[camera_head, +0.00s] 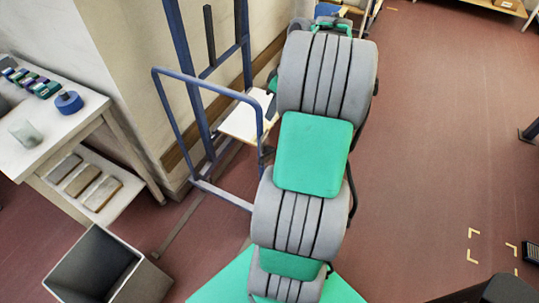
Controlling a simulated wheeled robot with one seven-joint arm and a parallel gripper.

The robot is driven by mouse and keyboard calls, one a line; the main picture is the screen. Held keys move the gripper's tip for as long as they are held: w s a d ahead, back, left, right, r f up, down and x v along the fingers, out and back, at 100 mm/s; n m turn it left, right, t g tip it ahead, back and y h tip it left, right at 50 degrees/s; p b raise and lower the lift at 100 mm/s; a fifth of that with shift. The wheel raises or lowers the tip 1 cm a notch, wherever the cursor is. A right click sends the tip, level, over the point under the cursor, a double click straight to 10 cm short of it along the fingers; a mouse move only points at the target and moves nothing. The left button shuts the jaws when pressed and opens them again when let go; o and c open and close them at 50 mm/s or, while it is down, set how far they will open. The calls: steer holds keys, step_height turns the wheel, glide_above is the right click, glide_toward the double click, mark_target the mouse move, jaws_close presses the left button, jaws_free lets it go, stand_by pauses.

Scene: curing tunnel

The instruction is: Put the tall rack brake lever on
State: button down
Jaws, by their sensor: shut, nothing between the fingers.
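The tall rack (187,70) is a blue tubular frame against the beige wall, left of my arm. A bent blue rail and a pale shelf board (246,118) show on its near side. Its right part is hidden behind my arm, and I cannot make out a brake lever on it. My grey and green arm stretches up the middle of the view to the top edge. My gripper's fingers cannot be seen; they are hidden behind the arm or out of frame.
A white table (65,130) at left holds a blue roll (69,102), a clear cup (25,133) and small coloured items. Brown blocks lie on its lower shelf. An open grey bin (105,268) stands before it. The red-brown floor at right is mostly clear.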

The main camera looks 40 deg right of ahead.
steer(key=s+d+f, duration=0.2)
steer(key=d+f, duration=0.1)
steer(key=d, duration=0.1)
glide_toward(266, 155)
steer(key=w+f, duration=0.2)
steer(key=shift+n, duration=0.3)
steer(key=f, duration=0.1)
steer(key=a+f, duration=0.1)
steer(key=f, duration=0.1)
steer(key=shift+s+a+f, duration=0.3)
steer(key=shift+s+a, duration=0.05)
steer(key=shift+f, duration=0.15)
